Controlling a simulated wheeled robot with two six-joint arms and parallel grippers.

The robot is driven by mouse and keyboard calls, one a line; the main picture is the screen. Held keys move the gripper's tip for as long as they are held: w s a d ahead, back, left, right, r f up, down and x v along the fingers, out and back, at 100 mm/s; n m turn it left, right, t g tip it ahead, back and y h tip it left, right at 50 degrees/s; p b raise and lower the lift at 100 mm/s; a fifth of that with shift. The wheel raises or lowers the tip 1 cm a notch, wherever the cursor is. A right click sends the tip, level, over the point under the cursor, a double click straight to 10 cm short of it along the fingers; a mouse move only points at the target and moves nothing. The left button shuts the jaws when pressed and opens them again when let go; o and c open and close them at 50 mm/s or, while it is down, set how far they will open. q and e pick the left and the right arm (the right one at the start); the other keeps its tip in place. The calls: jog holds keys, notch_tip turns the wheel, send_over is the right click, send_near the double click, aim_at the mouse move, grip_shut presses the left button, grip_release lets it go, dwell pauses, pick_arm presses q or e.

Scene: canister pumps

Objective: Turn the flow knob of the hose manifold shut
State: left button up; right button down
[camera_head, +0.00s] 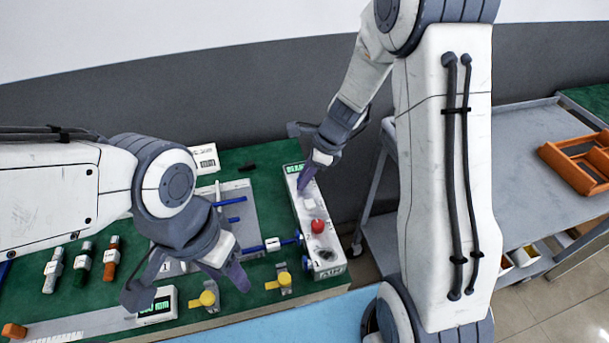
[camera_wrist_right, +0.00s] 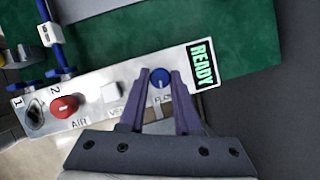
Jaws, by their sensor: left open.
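The hose manifold (camera_head: 329,259) is a long white box at the right end of the green bench. In the right wrist view its top face (camera_wrist_right: 92,84) has a blue flow knob (camera_wrist_right: 160,75) with a pale mark, beside a partly covered FLOW label. In the head view the right gripper (camera_head: 304,180) hides the knob. My left gripper (camera_head: 238,280) is open and empty over the bench front, left of the manifold.
The manifold also carries a red AIR knob (camera_head: 318,226), a grey vent part (camera_wrist_right: 112,92) and a green READY display (camera_wrist_right: 202,63). Blue hose fittings (camera_head: 272,244) join its left side. Yellow-knobbed valves (camera_head: 284,279) stand near the bench front. A grey cart (camera_head: 540,150) stands right.

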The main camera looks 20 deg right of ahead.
jog(key=shift+r+n, duration=0.1)
jog(key=shift+n, duration=0.2)
jog(key=n+g+p, duration=0.1)
jog(key=n, duration=0.1)
jog(key=n+g+p, duration=0.1)
jog(key=n+p, duration=0.1)
jog(key=shift+w+r+n, duration=0.1)
jog(key=shift+w+n, duration=0.1)
jog(key=shift+n, duration=0.1)
jog(key=n+g+p, duration=0.1)
jog(key=n, duration=0.1)
jog(key=n+g+p, duration=0.1)
jog(key=n+p, duration=0.1)
jog(key=n, duration=0.1)
jog(key=shift+w, duration=0.1)
jog(key=n+g+h+p, duration=0.1)
jog(key=n, duration=0.4)
jog(key=shift+w+a+p, duration=0.1)
jog(key=shift+a+p, duration=0.05)
jog(key=shift+p, duration=0.15)
jog(key=n+g+h, duration=0.1)
jog(key=n+h, duration=0.1)
jog(key=n, duration=0.3)
jog(key=shift+p, duration=0.4)
jog(key=c, duration=0.6)
grip_release()
